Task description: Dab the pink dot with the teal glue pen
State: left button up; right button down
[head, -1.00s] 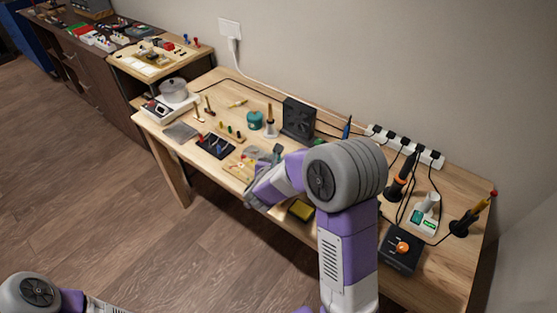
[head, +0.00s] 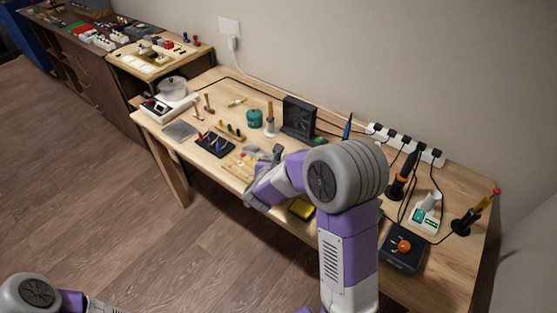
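My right arm reaches over the front of the workbench (head: 440,270). Its grey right gripper (head: 256,196) points down near the front edge, beside a pale wooden board (head: 240,165) with small coloured parts. Its fingertips are too small and too hidden to show whether they are open or hold anything. I cannot make out a teal glue pen for certain; a round teal pot (head: 254,119) stands towards the back. The pink dot cannot be made out; my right arm covers part of the bench. Of my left arm only a part shows at bottom left, and its gripper is out of view.
A black fan box (head: 298,118) stands behind my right arm. A soldering station (head: 402,248), upright tools and a power strip (head: 405,145) with cables crowd the right side. A yellow sponge-like block (head: 301,209) lies by the front edge. A dark tray (head: 215,145) lies left of the board.

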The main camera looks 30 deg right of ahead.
jog(key=shift+f+b, duration=0.15)
jog(key=shift+b, duration=0.3)
dwell(1.2)
jog(key=shift+r+p, duration=2.7)
jog(key=shift+r, duration=0.85)
jog(key=d+r, duration=0.2)
jog(key=d, duration=0.6)
jog(key=shift+b, duration=0.35)
jog(key=shift+f, duration=0.1)
